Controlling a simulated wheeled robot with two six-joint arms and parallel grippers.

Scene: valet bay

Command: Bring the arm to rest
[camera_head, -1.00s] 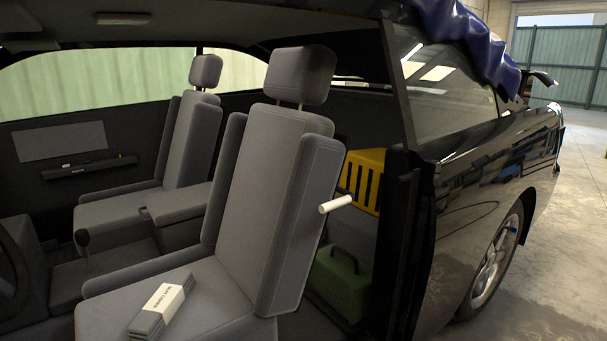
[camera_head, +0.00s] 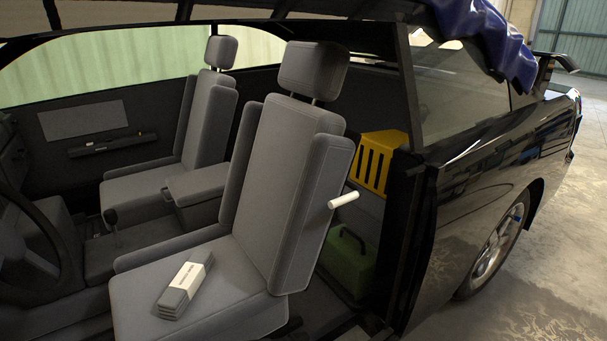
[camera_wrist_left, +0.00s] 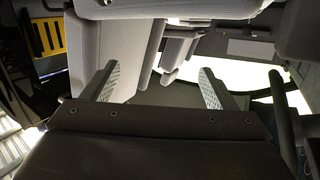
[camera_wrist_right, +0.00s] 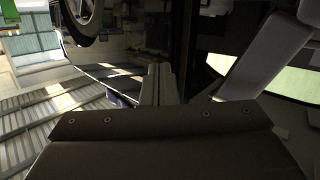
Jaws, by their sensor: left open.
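Neither of my arms shows in the head view. My left gripper (camera_wrist_left: 156,78) shows in the left wrist view with its two fingers wide apart and nothing between them. Beyond them are a grey seat (camera_wrist_left: 112,50) and the car's interior, seen upside down. My right gripper (camera_wrist_right: 156,84) shows in the right wrist view with its fingers together and no object visible in them. Past it are the car's side and the garage, seen turned over.
The open car has a near grey seat (camera_head: 275,180) bearing a banded grey bundle (camera_head: 184,287). A white handle (camera_head: 343,200) sticks out beside the backrest. Behind are a yellow crate (camera_head: 381,160) and a green case (camera_head: 346,262). A steering wheel (camera_head: 30,235) is at left.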

